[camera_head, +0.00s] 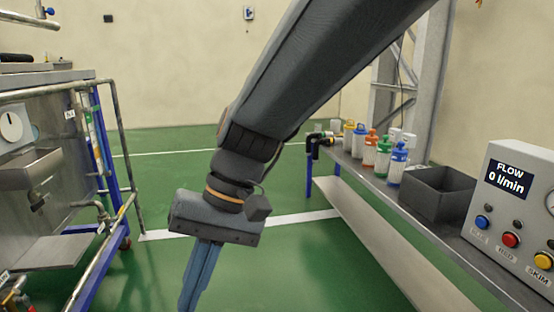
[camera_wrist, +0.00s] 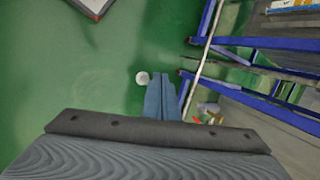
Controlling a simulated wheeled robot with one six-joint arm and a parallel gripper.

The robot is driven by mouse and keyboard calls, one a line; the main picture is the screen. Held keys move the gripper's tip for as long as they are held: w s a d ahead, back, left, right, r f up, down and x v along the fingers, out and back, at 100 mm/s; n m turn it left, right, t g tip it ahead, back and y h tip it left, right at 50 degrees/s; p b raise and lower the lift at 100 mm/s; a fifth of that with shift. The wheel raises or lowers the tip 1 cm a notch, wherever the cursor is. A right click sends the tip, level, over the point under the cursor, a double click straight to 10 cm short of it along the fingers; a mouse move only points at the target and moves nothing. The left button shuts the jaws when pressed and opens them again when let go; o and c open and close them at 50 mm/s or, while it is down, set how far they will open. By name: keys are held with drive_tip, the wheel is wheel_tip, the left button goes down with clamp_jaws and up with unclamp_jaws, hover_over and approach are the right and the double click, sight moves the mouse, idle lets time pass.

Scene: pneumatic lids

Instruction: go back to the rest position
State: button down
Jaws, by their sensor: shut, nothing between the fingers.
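My gripper (camera_head: 200,275) hangs from my arm in the middle of the head view, over the green floor between the steel rig and the bench. Its blue fingers point down and lie together, with nothing between them. In the wrist view my gripper (camera_wrist: 163,98) also shows shut and empty, above the green floor.
At the left stands a steel rig (camera_head: 60,165) with pipes and a blue frame. At the right a bench (camera_head: 370,190) carries several coloured-lid bottles (camera_head: 383,155), a dark bin (camera_head: 440,192) and a control box (camera_head: 515,200) reading "FLOW 0 l/min". The floor between is clear.

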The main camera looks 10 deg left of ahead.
drive_tip(key=d+f+t+h, duration=0.1)
drive_tip(key=d+f+t, duration=0.15)
drive_tip(key=d, duration=0.65)
drive_tip(key=d+f+t+h, duration=0.1)
drive_tip(key=d+f+t, duration=0.15)
drive_tip(key=d, duration=0.75)
drive_tip(key=d+r+m+p, duration=0.3)
drive_tip(key=d+r+p, duration=0.7)
drive_tip(key=p, duration=0.6)
drive_tip(key=d+r+m+h+p, duration=0.1)
drive_tip(key=d+r+m+p, duration=0.2)
drive_tip(key=d+r+p, duration=0.6)
wheel_tip(320, 180, up, 6)
drive_tip(key=p, duration=0.7)
drive_tip(key=shift+s+d+m+g+h, duration=0.25)
drive_tip(key=shift+d+m+g+h, duration=0.05)
drive_tip(key=shift+d+m, duration=0.1)
